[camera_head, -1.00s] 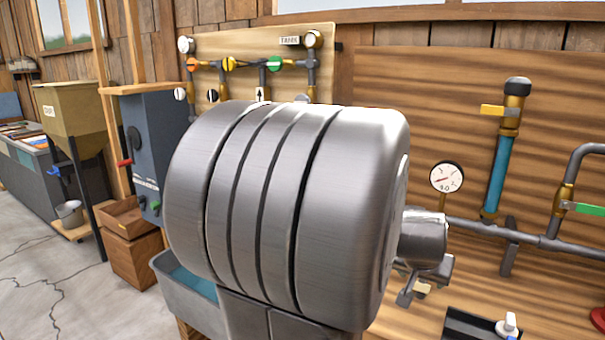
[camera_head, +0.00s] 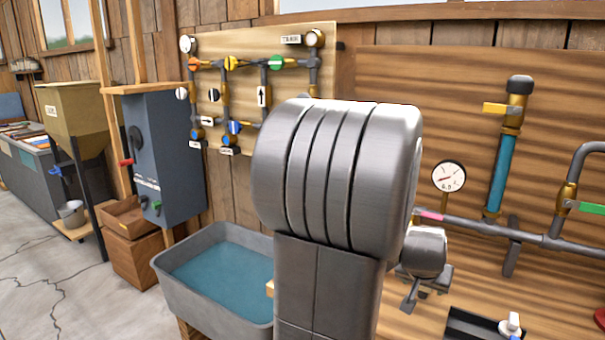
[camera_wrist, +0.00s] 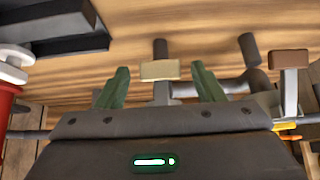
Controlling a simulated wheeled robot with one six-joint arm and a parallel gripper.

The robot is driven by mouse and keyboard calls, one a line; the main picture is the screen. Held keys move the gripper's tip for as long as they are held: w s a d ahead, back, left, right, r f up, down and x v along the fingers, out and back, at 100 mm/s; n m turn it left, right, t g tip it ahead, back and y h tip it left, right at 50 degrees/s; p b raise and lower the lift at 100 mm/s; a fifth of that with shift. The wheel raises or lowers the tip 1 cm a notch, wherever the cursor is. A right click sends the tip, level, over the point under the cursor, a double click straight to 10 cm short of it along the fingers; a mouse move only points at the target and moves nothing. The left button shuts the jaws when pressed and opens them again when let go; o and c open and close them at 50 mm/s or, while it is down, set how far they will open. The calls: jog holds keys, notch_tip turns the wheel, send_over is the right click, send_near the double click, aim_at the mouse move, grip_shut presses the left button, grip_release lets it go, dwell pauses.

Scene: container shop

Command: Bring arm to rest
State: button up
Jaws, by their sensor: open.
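My gripper (camera_wrist: 162,78) shows in the wrist view with its two green fingers apart and nothing held between them. A tan block on a grey stem shows in the gap between the fingers, over the wooden surface beyond; I cannot tell how far off it is. In the head view my large grey arm link stands upright in the middle and hides part of the bench.
A pressure gauge (camera_head: 448,177), a pipe with a blue tube (camera_head: 500,160) and a green-handled valve (camera_head: 588,207) are at the right. A trough of water (camera_head: 172,290) stands left of my arm. A black tray (camera_wrist: 50,28) shows in the wrist view. Floor at left is clear.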

jog(key=p+v, duration=0.2)
jog(key=v, duration=1.1)
jog(key=b+x, duration=0.2)
jog(key=x, duration=1.1)
jog(key=shift+w+f, duration=0.1)
jog(key=shift+f, duration=0.15)
jog(key=shift+r+p, duration=0.5)
jog(key=shift+p, duration=0.25)
jog(key=g+p, duration=0.1)
jog(key=p, duration=0.1)
jog(key=shift+s+r+y+p, duration=0.15)
jog(key=shift+s+y+p, duration=0.05)
jog(key=shift+y+p, duration=0.1)
jog(key=shift+s+a+r+g+p, duration=0.15)
jog(key=shift+g+p, duration=0.25)
jog(key=shift+p, duration=0.85)
